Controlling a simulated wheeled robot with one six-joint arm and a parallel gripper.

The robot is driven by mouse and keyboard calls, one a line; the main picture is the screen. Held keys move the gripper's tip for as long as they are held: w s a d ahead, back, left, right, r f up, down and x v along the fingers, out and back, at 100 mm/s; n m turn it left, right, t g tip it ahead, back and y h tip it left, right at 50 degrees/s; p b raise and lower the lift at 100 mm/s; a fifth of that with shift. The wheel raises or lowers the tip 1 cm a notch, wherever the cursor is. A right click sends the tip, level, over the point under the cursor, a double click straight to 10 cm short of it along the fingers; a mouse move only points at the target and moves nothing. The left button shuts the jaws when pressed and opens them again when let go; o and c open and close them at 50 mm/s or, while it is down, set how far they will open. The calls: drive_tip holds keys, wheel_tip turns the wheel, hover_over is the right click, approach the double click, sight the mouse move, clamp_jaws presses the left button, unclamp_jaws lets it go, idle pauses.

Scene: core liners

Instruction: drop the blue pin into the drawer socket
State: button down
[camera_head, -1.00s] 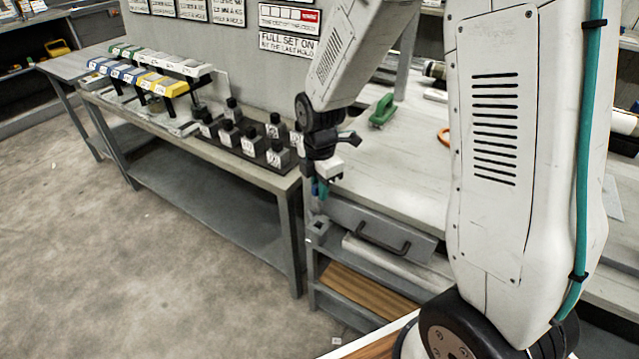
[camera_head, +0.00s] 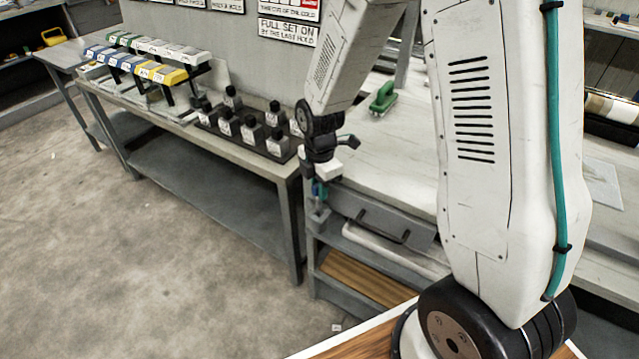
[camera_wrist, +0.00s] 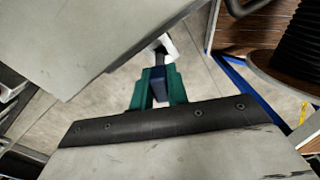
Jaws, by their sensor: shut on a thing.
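My gripper (camera_head: 320,190) has teal fingers and is shut on the blue pin (camera_wrist: 159,88), which shows between the fingers in the wrist view. The pin is very small in the head view. A grey block that looks like the drawer socket (camera_head: 318,216) stands at the left end of the grey drawer (camera_head: 365,222), just under my gripper. The pin's lower end is hidden in the head view, so I cannot tell whether it touches or enters the socket.
The drawer's dark handle (camera_head: 382,236) is right of the gripper. A grey workbench (camera_head: 400,165) with a green tool (camera_head: 383,98) lies behind. Left of it, a long bench (camera_head: 190,130) carries several dark blocks and coloured bins. Open floor (camera_head: 140,260) fills the lower left.

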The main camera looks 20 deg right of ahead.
sight(320, 209)
drive_tip(key=shift+f, duration=2.65)
drive_tip(key=shift+f, duration=0.1)
drive_tip(key=c, duration=1.3)
unclamp_jaws()
wheel_tip(320, 209, up, 8)
drive_tip(key=shift+f, duration=0.1)
